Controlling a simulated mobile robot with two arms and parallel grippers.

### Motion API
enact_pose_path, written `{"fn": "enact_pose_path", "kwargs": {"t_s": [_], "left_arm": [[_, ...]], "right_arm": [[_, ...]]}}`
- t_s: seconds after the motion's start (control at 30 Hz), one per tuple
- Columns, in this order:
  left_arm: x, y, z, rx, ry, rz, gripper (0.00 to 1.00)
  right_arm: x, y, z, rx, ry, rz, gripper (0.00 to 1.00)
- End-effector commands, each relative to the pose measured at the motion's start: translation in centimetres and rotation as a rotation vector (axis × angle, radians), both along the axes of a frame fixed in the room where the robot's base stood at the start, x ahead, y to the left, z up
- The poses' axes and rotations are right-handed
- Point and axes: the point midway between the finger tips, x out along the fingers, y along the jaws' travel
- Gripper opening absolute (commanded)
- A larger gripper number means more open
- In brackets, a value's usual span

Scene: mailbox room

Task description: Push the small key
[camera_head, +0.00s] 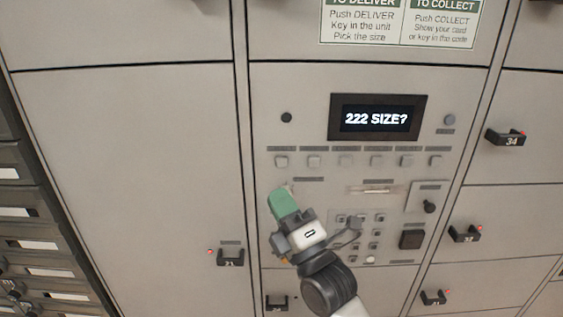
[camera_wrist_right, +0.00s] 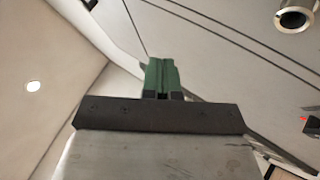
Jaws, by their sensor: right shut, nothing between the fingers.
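The control panel's display (camera_head: 375,118) reads "222 SIZE?". Below it runs a row of small square keys (camera_head: 345,160) with labels too small to read, so I cannot tell which one is the small key. My right gripper (camera_head: 283,200) is shut and empty, its green fingers in front of the panel's left part, below the left end of that row. Its green fingers also show pressed together in the right wrist view (camera_wrist_right: 162,75). The gripper hides part of the panel and the left side of the keypad (camera_head: 377,232). My left gripper is not in view.
Locker doors surround the panel, with numbered black handles such as 34 (camera_head: 505,138) at the right and 21 (camera_head: 230,257) at the left. A black knob (camera_head: 429,206) sticks out at the panel's right. An instruction sign (camera_head: 400,22) is above the display.

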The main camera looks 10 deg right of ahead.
Motion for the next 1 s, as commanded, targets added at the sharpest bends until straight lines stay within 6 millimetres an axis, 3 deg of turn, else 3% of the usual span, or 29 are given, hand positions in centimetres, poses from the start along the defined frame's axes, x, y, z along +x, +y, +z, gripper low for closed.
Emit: {"fn": "enact_pose_path", "kwargs": {"t_s": [0.27, 0.7, 1.0], "left_arm": [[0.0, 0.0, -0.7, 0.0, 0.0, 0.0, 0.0], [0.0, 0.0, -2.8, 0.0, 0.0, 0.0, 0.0], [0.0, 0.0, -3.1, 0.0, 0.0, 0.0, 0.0]], "right_arm": [[1.5, -0.4, -0.2, 0.0, -0.001, 0.0, 0.0], [7.2, -1.8, -0.2, 0.0, -0.001, 0.0, 0.0], [8.6, -2.1, 0.0, 0.001, -0.001, -0.001, 0.0]]}}
